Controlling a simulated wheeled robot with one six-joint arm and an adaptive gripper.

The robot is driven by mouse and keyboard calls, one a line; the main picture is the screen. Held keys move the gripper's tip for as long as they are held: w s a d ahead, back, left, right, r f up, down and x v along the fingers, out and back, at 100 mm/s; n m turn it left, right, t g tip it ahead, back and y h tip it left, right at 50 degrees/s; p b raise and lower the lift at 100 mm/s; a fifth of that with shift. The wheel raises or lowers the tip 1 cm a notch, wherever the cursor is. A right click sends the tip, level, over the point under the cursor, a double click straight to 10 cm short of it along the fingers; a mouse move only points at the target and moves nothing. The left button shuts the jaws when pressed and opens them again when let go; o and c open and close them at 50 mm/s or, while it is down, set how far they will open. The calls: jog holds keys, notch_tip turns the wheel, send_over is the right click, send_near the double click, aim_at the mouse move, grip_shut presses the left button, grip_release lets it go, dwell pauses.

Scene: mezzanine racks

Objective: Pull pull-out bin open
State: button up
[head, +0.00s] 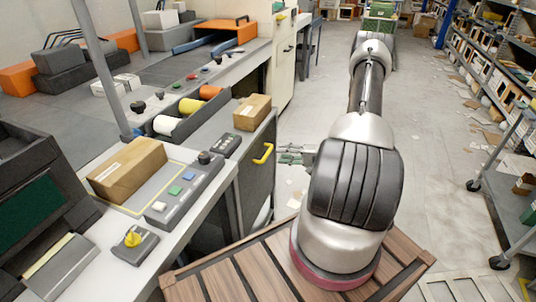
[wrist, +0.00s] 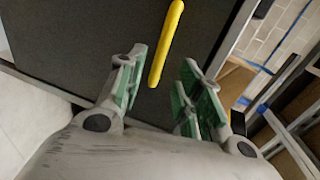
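The pull-out bin (head: 257,188) has a dark grey front under the end of the counter, with a yellow bar handle (head: 263,153) near its top. In the wrist view the dark front (wrist: 80,45) fills the upper left, and the yellow handle (wrist: 167,45) runs up from between my fingertips. My gripper (head: 288,154) is to the right of the handle in the head view. In the wrist view my gripper (wrist: 162,88) is open and empty, its green-padded fingers on either side of the handle's lower end. I cannot tell the depth gap; I see no contact.
The counter above carries a cardboard box (head: 126,168), a smaller box (head: 251,112), a button panel (head: 185,190) and a yellow knob (head: 133,239). My slatted wooden deck is below. A wheeled cart (head: 515,185) stands at right; the aisle floor (head: 440,170) between is mostly clear.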

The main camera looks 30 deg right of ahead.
aim_at(268, 151)
jog(key=x, duration=0.7)
jog(key=shift+w+a, duration=0.15)
jog(key=shift+w, duration=0.05)
jog(key=shift+c, duration=0.3)
grip_shut()
